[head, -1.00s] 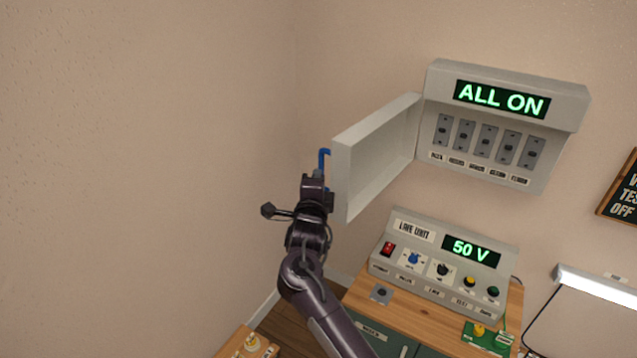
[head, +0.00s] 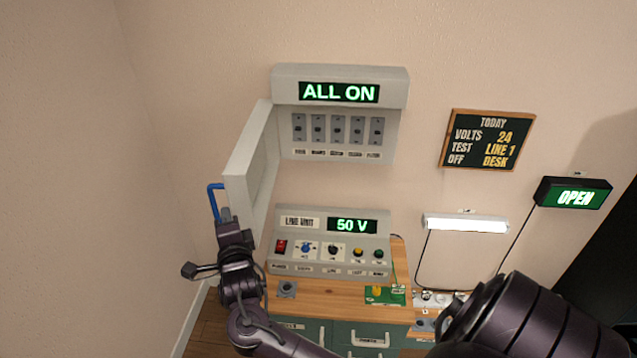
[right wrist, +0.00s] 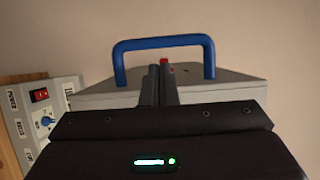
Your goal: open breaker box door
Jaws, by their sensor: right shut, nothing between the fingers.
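The grey breaker box (head: 340,86) hangs on the wall with a lit "ALL ON" display. Its door (head: 252,160) stands open, swung out from the left side, so the switches inside show. A blue handle (head: 211,198) sticks out at the door's outer end. My right gripper (head: 226,214) is at that outer end, close beside the handle. In the right wrist view, the shut, empty fingers (right wrist: 160,75) reach toward the blue arched handle (right wrist: 163,42). Whether they touch the handle or door is unclear. My left gripper is out of view.
Below the box, a line unit (head: 330,243) reading "50 V" stands on a wooden workbench (head: 335,303). A chalkboard (head: 487,140), a lamp (head: 466,224) and an "OPEN" sign (head: 573,194) are to the right. Bare wall lies left of the door.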

